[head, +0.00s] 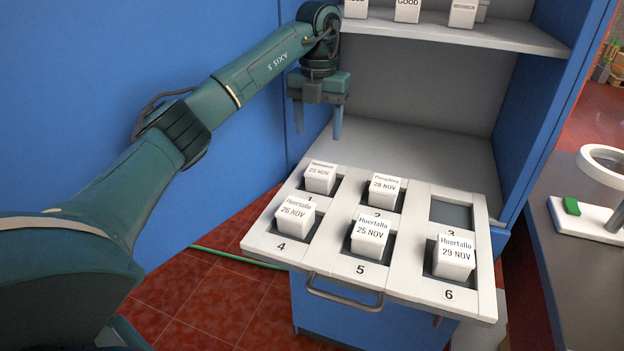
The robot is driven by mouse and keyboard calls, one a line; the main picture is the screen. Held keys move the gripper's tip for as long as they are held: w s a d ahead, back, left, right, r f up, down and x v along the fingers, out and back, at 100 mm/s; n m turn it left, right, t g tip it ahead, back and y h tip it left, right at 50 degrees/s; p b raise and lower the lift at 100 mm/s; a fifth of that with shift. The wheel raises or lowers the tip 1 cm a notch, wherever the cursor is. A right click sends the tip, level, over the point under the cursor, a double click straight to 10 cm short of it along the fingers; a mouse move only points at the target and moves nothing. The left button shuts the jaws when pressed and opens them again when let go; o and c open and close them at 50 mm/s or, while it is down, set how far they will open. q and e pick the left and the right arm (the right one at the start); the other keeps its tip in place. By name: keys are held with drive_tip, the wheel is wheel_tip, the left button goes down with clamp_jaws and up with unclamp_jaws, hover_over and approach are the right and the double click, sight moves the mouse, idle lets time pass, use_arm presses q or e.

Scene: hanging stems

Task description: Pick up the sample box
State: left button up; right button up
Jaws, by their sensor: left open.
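Several white sample boxes with dated labels sit in numbered slots of a pulled-out white tray (316,256). Slot 1 holds the 23 NOV box (320,177) and slot 2 a 28 NOV box (384,191). Slot 4 holds the 26 NOV box (295,215), slot 5 the 25 NOV box (368,236) and slot 6 the 29 NOV box (454,256). Slot 3 (451,212) is empty. My left gripper (317,134) points down with its fingers apart and nothing between them. It is above and behind the slot 1 box, not touching it. My right gripper is not in view.
An upper shelf (455,33) in the blue cabinet holds more white boxes, one marked GOOD (407,10). The cabinet's side wall (548,107) bounds the tray's right. A dark bench (581,262) with a white ring-shaped device (604,166) stands at right. A handle (345,300) fronts the tray.

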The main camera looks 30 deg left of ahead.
sight(320, 170)
use_arm(q)
wheel_tip(320, 170, down, 8)
drive_tip(key=shift+d+r, duration=0.15)
drive_tip(key=shift+r, duration=0.05)
drive_tip(key=shift+w+f+p, duration=0.15)
drive_tip(key=shift+f, duration=1.25)
drive_tip(key=shift+w+f+p, duration=0.1)
drive_tip(key=shift+f+p, duration=0.05)
drive_tip(key=shift+f, duration=1.2)
drive_tip(key=c, duration=0.7)
